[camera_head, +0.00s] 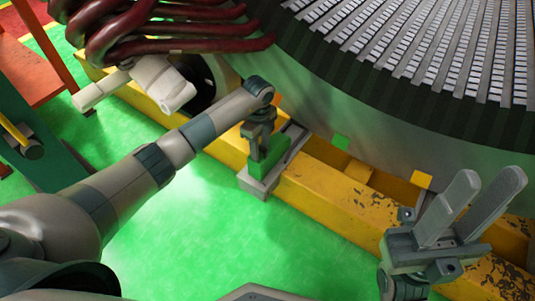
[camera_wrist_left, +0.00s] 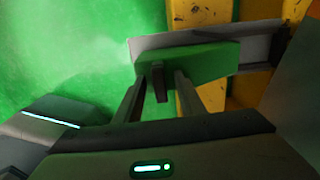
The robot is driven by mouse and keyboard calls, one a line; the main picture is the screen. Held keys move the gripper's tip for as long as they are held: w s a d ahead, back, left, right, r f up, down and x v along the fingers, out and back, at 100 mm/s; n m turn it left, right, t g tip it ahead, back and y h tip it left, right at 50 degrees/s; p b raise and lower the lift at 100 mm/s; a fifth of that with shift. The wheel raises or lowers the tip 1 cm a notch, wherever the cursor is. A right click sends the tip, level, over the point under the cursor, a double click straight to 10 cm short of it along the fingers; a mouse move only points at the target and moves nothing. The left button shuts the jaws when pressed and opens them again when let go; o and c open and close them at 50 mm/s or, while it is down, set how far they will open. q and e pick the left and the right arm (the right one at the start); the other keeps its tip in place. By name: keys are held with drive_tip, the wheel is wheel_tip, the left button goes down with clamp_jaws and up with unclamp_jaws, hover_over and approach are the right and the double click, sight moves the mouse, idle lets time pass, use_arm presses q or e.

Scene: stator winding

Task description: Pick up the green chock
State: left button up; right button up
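The green chock (camera_head: 268,160) sits in a grey metal holder (camera_head: 256,188) on the yellow beam, against the side of the large stator. My left gripper (camera_head: 261,138) is right above the chock, pointing down. In the left wrist view, the chock (camera_wrist_left: 210,62) lies just beyond my left fingers (camera_wrist_left: 158,95), which are spread apart. A dark upright piece (camera_wrist_left: 158,82) shows between them; I cannot tell whether the fingers touch it or the chock. My right gripper (camera_head: 452,208) is open and empty at the lower right, its fingers pointing up.
The stator (camera_head: 370,120) with its slotted top fills the upper right. The yellow beam (camera_head: 322,192) runs diagonally below it. Dark red cables (camera_head: 180,28) hang at the top left, above a white part (camera_head: 160,85). The green floor (camera_head: 200,235) in front is mostly clear.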

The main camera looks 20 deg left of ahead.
use_arm(q)
drive_tip(key=shift+c, duration=0.2)
clamp_jaws()
